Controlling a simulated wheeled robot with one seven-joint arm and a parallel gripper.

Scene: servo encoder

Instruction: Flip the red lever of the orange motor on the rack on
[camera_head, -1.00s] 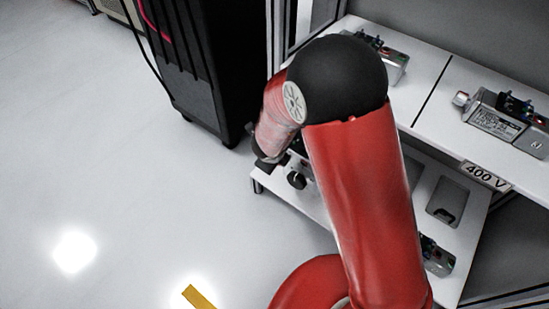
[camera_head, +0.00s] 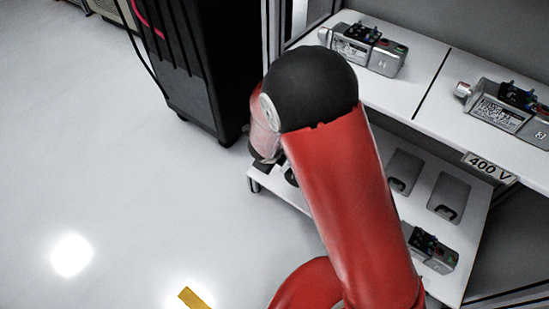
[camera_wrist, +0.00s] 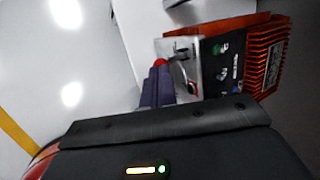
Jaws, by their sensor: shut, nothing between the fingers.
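The orange motor (camera_wrist: 264,55) shows at the upper right of the wrist view, with ribbed orange fins, a dark panel with small connectors and a grey metal plate (camera_wrist: 183,47). A red tip (camera_wrist: 159,62), apparently the red lever's end, shows beside the plate, right at my fingertips. Whether they touch it I cannot tell. My gripper (camera_wrist: 158,78) is shut and empty, its dark purple fingers pointing toward the red tip. In the head view, my arm hides the orange motor and the lever.
Two grey motors (camera_head: 364,47) (camera_head: 507,109) stand on the rack's upper shelf (camera_head: 408,95). Another grey motor (camera_head: 432,250) is on the lower shelf (camera_head: 468,240), near dark-handled plates (camera_head: 449,196). A black cabinet (camera_head: 205,70) stands left of the rack. The floor at left is clear.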

